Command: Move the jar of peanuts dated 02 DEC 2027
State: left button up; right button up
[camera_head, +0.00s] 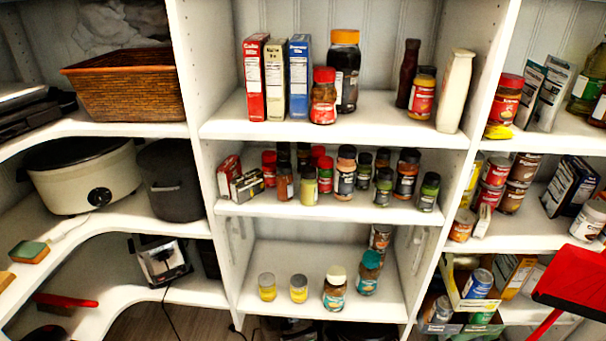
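No date is readable on any jar in the head view, so I cannot tell which one is dated 02 DEC 2027. On the low middle shelf (262,303) stand a jar with a cream lid and teal label (335,290) and a jar with a teal lid (369,272); their contents are too small to identify. A dark-labelled jar (380,238) stands behind them. Two small yellow jars (267,287) (299,289) stand to their left. All look upright. Neither of my grippers is in view.
The shelf above holds several spice jars (346,172); the top one holds boxes (276,80), jars and bottles. A red dustpan-like object (575,283) juts in at the right.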

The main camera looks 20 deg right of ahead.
aim_at(369, 268)
jog(key=z, duration=1.3)
